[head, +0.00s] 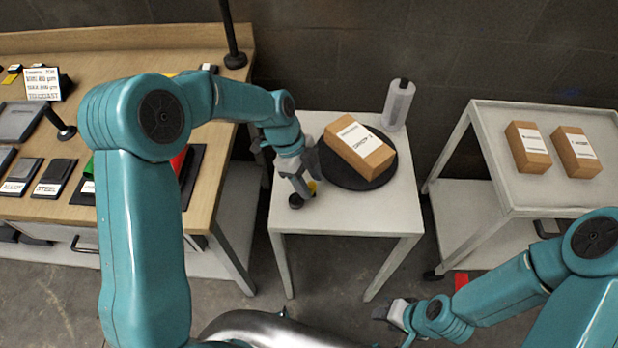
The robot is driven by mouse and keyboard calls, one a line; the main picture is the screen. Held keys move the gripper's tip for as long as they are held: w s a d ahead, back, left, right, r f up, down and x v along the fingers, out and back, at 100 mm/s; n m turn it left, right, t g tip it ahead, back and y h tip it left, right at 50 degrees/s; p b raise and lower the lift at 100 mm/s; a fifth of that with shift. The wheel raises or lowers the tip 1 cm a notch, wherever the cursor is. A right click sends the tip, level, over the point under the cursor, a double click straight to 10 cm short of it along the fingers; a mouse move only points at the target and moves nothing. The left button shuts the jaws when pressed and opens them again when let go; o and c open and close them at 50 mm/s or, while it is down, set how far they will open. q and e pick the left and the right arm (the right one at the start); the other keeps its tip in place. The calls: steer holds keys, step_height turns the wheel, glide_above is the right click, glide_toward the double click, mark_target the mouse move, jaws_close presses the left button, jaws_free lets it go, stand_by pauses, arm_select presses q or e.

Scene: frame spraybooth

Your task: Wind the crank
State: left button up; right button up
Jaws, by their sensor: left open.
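A small black knob (296,201), which looks like the crank's handle, stands at the left front of a white table (350,221). A bit of yellow shows beside it, partly hidden by my gripper. My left gripper (304,187) is open and points down right at the knob; I cannot tell whether its fingers touch or straddle it. A round black turntable (344,180) lies on the table behind, with a brown labelled box (352,160) on it. My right gripper (388,312) hangs low in front of the table, away from the crank; its jaws are too small to read.
A clear cylinder with a dark cap (398,105) stands at the table's back right corner. A white cart (487,145) at right carries two brown boxes. A wooden workbench (222,122) with panels and a sign stands at left. The table's front right is bare.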

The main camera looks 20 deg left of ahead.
arm_select(q)
steer(key=shift+f, duration=0.15)
jaws_close()
